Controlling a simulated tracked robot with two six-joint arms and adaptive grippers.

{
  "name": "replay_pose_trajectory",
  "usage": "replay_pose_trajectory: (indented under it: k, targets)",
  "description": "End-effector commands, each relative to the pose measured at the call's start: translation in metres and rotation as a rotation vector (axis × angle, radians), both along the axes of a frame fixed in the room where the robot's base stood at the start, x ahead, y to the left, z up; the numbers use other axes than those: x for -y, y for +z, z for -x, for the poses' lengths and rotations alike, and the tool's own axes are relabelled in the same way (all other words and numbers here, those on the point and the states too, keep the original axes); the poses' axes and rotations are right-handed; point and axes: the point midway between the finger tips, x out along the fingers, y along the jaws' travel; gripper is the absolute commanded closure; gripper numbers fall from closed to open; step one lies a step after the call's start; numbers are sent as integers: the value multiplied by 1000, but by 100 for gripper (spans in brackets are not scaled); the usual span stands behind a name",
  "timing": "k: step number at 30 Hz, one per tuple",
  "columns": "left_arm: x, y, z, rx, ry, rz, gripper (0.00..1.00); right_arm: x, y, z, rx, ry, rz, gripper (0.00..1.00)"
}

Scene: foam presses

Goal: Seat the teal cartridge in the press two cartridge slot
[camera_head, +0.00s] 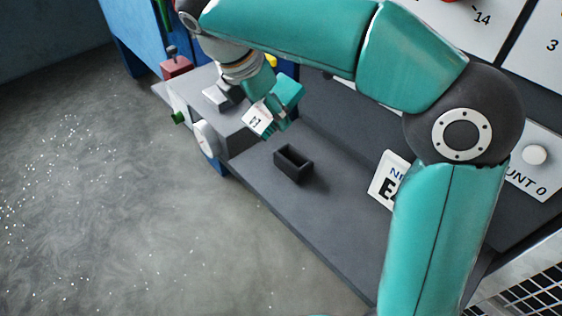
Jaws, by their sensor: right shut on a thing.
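My right arm reaches in from the right across the bench. Its gripper (268,104) points down and is shut on the teal cartridge (289,89), holding it in front of the grey press block. The fingers and the cartridge are similar in colour, so their exact contact is hard to make out. A white label shows at the gripper's lower left. A small dark open-topped holder (293,166) sits on the bench below and to the right of the gripper; it looks empty. I cannot tell whether it is the press two slot. My left gripper is not in view.
The grey press block (226,125) stands at left with a white disc (205,139) and a green knob (178,117) on its side. A red block (175,67) is behind it. A white sign (386,178) stands right. The dark bench (317,212) is clear in front.

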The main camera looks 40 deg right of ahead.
Motion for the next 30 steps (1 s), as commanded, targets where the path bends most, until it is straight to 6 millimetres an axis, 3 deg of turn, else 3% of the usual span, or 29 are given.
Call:
replay_pose_trajectory:
  k: [15, 30]
  targets:
    - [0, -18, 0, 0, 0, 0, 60, 1, -127, 2, -6, 0, 0, 81]
    - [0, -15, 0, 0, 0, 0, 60, 0, -177, 1, -4, 0, 0, 81]
